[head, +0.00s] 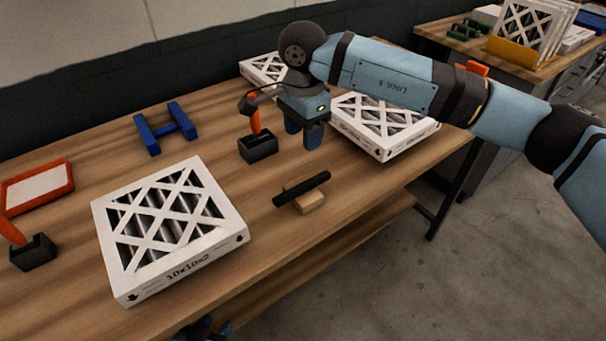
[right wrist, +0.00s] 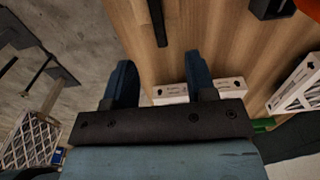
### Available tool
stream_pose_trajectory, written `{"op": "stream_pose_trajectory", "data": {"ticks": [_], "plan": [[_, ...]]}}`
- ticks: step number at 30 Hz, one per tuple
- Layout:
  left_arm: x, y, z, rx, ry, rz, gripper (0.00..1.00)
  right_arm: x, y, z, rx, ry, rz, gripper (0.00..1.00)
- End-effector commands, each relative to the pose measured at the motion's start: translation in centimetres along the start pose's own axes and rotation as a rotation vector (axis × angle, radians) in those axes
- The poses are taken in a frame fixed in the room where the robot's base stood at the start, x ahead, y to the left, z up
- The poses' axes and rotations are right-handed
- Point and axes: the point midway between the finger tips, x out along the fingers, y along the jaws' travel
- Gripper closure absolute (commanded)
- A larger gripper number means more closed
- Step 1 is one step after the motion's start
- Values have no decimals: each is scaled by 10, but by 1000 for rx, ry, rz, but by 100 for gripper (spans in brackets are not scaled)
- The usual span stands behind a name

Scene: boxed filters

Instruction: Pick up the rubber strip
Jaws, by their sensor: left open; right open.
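The black rubber strip (head: 302,188) lies tilted across a small wooden block (head: 310,201) near the table's front edge. It also shows in the right wrist view (right wrist: 157,22) at the top, beyond the fingers. My right gripper (head: 304,132) is open and empty, above the table and behind the strip, apart from it. Its two spread fingers also show in the right wrist view (right wrist: 160,84). My left gripper (head: 203,328) is open at the bottom edge of the head view, in front of the table, and mostly cut off.
A boxed filter (head: 175,228) lies left of the strip, and another (head: 385,122) lies right of my right gripper. A black holder (head: 258,147) with an orange-handled tool stands behind the strip. A blue H-shaped piece (head: 166,128) lies farther back. The wood around the strip is clear.

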Motion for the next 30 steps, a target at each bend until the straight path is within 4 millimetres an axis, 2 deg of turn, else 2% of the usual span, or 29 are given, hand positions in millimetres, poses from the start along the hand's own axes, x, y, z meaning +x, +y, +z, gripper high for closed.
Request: {"op": "stream_pose_trajectory", "data": {"ticks": [3, 6, 12, 20, 30], "plan": [[-8, 3, 16, -2, -31, 5, 57, 21, 1, 0, 1, -3, 5, 49], [-11, 5, 22, 3, -43, 9, 57, 42, 1, 1, 1, -5, 5, 49], [-10, 3, 15, 13, -28, 9, 57, 73, 1, 1, 0, -5, 3, 49], [-9, 3, 11, 11, -21, 7, 57, 88, 1, 2, 1, -5, 2, 49], [-11, 4, 7, 9, -18, 4, 57, 133, 3, 4, 1, -6, 2, 49]]}}
